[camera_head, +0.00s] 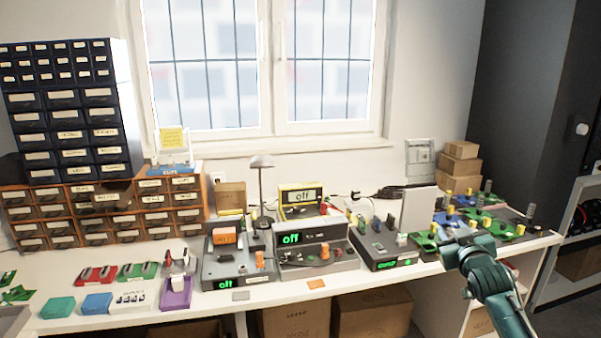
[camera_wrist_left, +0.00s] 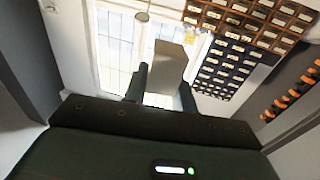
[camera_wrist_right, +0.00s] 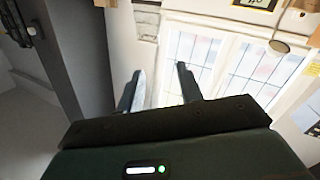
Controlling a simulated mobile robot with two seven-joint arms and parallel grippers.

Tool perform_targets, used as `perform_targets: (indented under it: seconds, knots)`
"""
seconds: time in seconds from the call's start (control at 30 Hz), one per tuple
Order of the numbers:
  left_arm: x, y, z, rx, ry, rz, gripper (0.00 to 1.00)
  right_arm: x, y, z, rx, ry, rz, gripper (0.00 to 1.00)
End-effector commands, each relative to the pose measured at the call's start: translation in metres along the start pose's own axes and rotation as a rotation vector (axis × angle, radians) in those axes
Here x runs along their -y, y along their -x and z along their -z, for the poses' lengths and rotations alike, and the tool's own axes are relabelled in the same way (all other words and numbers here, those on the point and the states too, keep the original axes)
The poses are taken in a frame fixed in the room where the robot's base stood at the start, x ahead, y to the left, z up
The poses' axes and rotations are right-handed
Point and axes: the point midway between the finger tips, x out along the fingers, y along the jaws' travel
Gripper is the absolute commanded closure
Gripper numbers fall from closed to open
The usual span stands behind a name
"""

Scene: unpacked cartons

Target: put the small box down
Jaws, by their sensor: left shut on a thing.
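A small grey-brown box (camera_wrist_left: 172,66) shows in the left wrist view, gripped between the two dark fingers of my left gripper (camera_wrist_left: 162,88). The window is behind it in that view. My left gripper and arm do not show in the head view. My right gripper (camera_head: 455,240) is at the right of the head view, in front of the table's right part. In the right wrist view the fingers of my right gripper (camera_wrist_right: 158,88) are apart with nothing between them.
A white worktable (camera_head: 55,325) runs below the window, crowded with devices and small parts. Drawer cabinets (camera_head: 70,110) stand at the left. A cardboard box (camera_head: 230,196) is at the back, and stacked cartons (camera_head: 460,168) are at the right. Larger cartons (camera_head: 370,315) sit below the table.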

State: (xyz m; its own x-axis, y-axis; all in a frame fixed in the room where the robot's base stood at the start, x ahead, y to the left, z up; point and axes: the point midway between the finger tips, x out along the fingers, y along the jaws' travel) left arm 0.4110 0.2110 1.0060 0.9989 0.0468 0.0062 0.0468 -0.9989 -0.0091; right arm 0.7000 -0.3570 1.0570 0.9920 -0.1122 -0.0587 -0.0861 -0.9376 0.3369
Motion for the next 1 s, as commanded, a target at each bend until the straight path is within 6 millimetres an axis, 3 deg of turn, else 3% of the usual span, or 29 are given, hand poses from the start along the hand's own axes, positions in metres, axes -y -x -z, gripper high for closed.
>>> perform_targets:
  seconds: [0.13,0.37,0.47,0.67,0.8,1.0]
  knots:
    - [-0.018,0.020,-0.013,0.007,0.010,-0.052,0.96,0.005,0.003,-0.007,0.014,-0.007,0.007,0.64]
    - [-0.016,0.018,-0.011,0.004,0.009,-0.048,0.96,0.051,0.035,-0.054,0.063,-0.004,0.079,0.64]
    - [-0.016,0.018,-0.011,0.004,0.009,-0.047,0.96,0.077,0.057,-0.081,0.095,-0.007,0.121,0.64]
    - [-0.016,0.017,-0.011,0.004,0.009,-0.047,0.96,0.139,0.127,-0.140,0.177,-0.031,0.229,0.64]
    - [-0.016,0.017,-0.011,0.004,0.009,-0.047,0.96,0.180,0.191,-0.175,0.244,-0.065,0.306,0.64]
    - [-0.016,0.017,-0.011,0.004,0.009,-0.046,0.96,0.225,0.291,-0.207,0.346,-0.136,0.402,0.64]
